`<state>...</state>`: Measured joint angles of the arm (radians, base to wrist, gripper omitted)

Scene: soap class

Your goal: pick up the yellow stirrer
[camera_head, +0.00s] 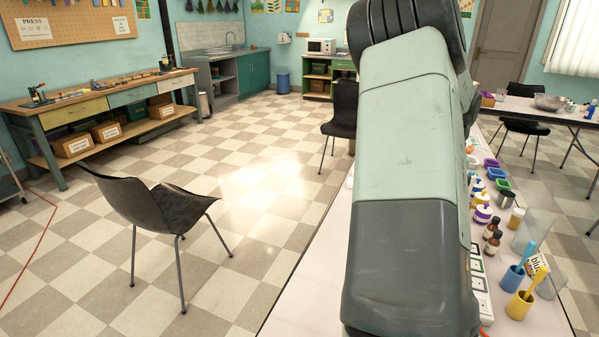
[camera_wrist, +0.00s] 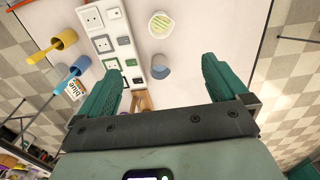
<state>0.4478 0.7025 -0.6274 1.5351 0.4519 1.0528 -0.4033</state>
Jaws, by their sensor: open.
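The yellow stirrer (camera_head: 537,279) leans in a yellow cup (camera_head: 520,304) near the right end of the table in the head view. In the wrist view the yellow stirrer (camera_wrist: 39,54) sticks out of the yellow cup (camera_wrist: 66,38) at the upper left, well left of my gripper. My gripper (camera_wrist: 160,68) is open, with its two green fingers wide apart and nothing held. In the head view my arm hides the gripper.
A blue stirrer (camera_head: 527,252) in a blue cup (camera_head: 511,279) stands close beside the yellow cup. A socket panel (camera_wrist: 104,42) lies between the cups and my gripper. A blue-grey cup (camera_wrist: 161,71) and a white container (camera_wrist: 162,25) stand nearby. Brown bottles (camera_head: 493,241) stand farther along the table.

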